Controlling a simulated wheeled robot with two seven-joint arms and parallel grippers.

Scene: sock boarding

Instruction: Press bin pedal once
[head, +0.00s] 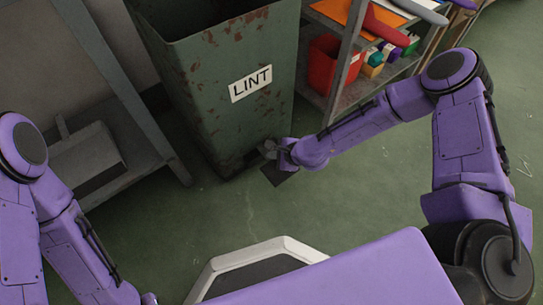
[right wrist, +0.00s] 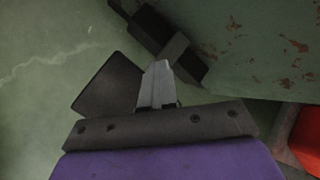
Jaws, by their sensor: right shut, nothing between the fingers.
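The green, rust-spotted bin (head: 236,115) with a LINT label stands upright on the floor, its top open. A dark flat plate (head: 279,176), which looks like the pedal, lies low in front of the bin's right front corner. It also shows in the right wrist view (right wrist: 107,88), left of the fingers. My right gripper (head: 267,149) is shut and empty, low beside the bin's front and close to the plate. Its grey fingers (right wrist: 160,68) partly overlap the plate's edge; I cannot tell whether they touch it. My left gripper is out of view.
A grey metal shelf frame (head: 120,90) stands left of the bin. A shelf unit (head: 343,75) on the right holds a red crate (head: 331,66) and small coloured boxes. The green floor (head: 225,215) in front of the bin is clear.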

